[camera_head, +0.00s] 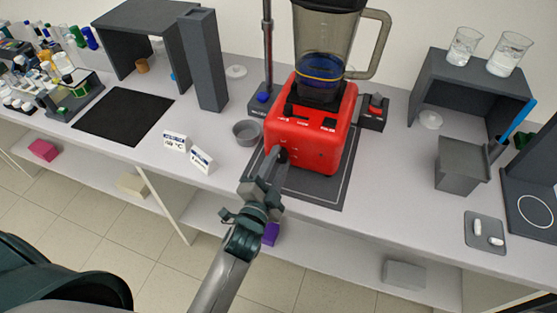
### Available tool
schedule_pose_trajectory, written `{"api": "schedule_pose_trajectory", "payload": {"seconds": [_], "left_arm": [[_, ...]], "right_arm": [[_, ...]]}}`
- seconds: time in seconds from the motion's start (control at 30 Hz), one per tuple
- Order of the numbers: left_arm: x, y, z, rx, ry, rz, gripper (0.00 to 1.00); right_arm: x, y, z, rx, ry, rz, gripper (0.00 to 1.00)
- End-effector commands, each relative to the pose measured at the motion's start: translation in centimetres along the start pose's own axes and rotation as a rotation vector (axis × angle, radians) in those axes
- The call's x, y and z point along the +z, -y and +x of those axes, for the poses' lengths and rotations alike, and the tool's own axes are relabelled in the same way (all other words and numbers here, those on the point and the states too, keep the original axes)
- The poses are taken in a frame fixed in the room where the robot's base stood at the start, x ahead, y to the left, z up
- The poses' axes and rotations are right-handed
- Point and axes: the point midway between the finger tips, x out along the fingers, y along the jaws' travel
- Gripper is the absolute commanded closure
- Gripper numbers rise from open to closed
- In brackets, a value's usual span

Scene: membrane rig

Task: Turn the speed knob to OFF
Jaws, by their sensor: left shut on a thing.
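The red blender base (318,128) stands on a dark mat near the middle of the bench. A clear jar (323,45) with dark blue liquid in it sits on top. The dark speed knob (282,155) is on the front face of the base, and its setting is too small to read. My left gripper (276,165) is at the front of the base, shut on the knob and hiding much of it. My right gripper is not in view.
A dark mat (325,192) lies under the blender. A small grey bowl (247,133) and white label cards (190,150) stand to its left. A red switch box (374,110) is at its right. A grey bin (462,165) stands further right.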

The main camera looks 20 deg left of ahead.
Motion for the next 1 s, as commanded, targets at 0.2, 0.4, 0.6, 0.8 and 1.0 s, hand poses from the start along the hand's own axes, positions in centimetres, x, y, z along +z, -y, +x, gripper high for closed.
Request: {"api": "schedule_pose_trajectory", "payload": {"seconds": [0.2, 0.4, 0.6, 0.8, 1.0], "left_arm": [[0.11, -0.03, -0.01, 0.001, 0.003, -0.049, 0.90], [0.12, -0.07, -0.01, 0.002, 0.002, -0.057, 0.90], [0.12, -0.08, -0.02, 0.002, 0.002, -0.056, 0.90], [0.08, -0.06, -0.01, 0.002, 0.002, -0.055, 0.49], [0.05, -0.04, -0.05, 0.001, 0.001, -0.055, 0.49]], "right_arm": [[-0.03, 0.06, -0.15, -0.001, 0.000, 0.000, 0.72], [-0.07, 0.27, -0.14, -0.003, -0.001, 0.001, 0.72], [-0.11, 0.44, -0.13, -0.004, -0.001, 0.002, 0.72], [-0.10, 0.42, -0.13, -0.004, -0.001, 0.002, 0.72], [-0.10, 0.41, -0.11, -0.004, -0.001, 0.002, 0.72]]}}
